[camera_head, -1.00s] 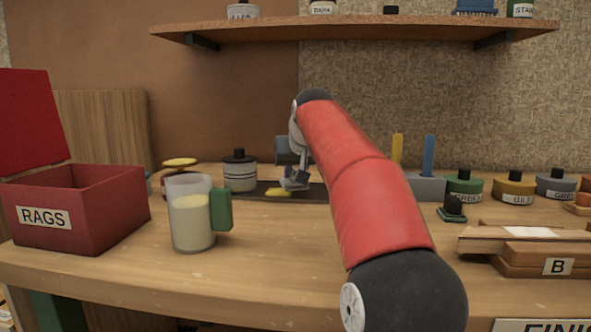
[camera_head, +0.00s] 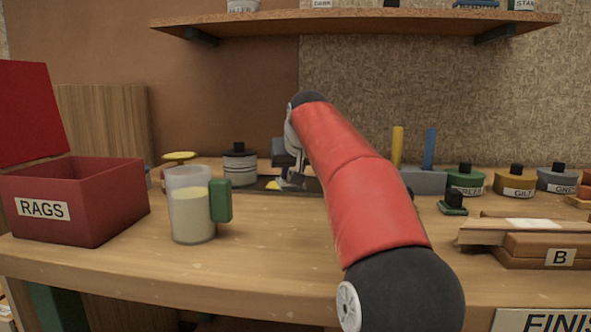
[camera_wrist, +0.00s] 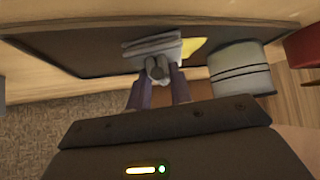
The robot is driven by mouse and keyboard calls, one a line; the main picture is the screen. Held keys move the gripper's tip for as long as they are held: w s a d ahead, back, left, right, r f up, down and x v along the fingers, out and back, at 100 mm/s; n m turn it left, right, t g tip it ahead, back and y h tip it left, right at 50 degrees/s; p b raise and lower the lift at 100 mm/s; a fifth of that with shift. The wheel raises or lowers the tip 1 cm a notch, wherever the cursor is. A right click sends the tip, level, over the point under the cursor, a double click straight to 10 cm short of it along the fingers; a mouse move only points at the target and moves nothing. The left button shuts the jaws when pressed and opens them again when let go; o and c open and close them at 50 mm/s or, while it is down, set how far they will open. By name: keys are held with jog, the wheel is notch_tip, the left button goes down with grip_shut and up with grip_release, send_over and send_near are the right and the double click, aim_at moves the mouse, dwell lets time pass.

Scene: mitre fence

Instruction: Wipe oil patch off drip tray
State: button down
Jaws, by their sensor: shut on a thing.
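The dark drip tray (camera_head: 312,187) lies at the back of the bench, and it fills the upper middle of the wrist view (camera_wrist: 85,52). A yellow oil patch (camera_head: 273,185) lies on it, and part of it shows beside the grey cloth in the wrist view (camera_wrist: 193,46). My gripper (camera_wrist: 157,70) is shut on a folded grey cloth (camera_wrist: 150,46), which is at the tray and covers or borders one side of the patch. In the head view my gripper (camera_head: 291,180) is partly hidden by my red arm. Whether the cloth presses on the tray is hard to tell.
A grey banded tin (camera_head: 240,170) stands close to the tray's left end. A jug (camera_head: 192,210) with a green handle stands in front, left. An open red RAGS box (camera_head: 100,205) is at far left. Several lidded pots (camera_head: 465,180) stand to the right.

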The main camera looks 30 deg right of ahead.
jog(key=shift+w+a+p, duration=0.45)
jog(key=shift+w+a, duration=0.1)
jog(key=shift+a, duration=0.3)
jog(key=shift+w+a+p, duration=0.4)
jog(key=shift+w+a, duration=0.2)
jog(key=shift+a, duration=0.25)
jog(key=shift+w+a+p, duration=0.45)
jog(key=shift+w+a, duration=0.1)
jog(key=shift+a, duration=0.3)
jog(key=shift+w+a+p, duration=0.2)
jog(key=shift+a+p, duration=0.1)
jog(key=shift+a, duration=0.15)
jog(key=shift+s+d+f, duration=0.1)
jog(key=shift+s+d, duration=0.15)
jog(key=shift+d, duration=0.15)
jog(key=shift+s+d+b, duration=0.25)
jog(key=shift+s+d, duration=0.2)
jog(key=shift+d, duration=0.25)
jog(key=shift+s+d+b, duration=0.2)
jog(key=shift+s+d, duration=0.25)
jog(key=shift+d, duration=0.2)
jog(key=shift+s+d+f+b, duration=0.15)
jog(key=shift+s+d, duration=0.2)
jog(key=shift+d, duration=0.2)
jog(key=shift+s+d+r+b, duration=0.1)
jog(key=shift+s+d, duration=0.25)
jog(key=shift+d, duration=0.2)
jog(key=shift+s+d+f+b, duration=0.15)
jog(key=shift+s+d, duration=0.2)
jog(key=shift+d, duration=0.2)
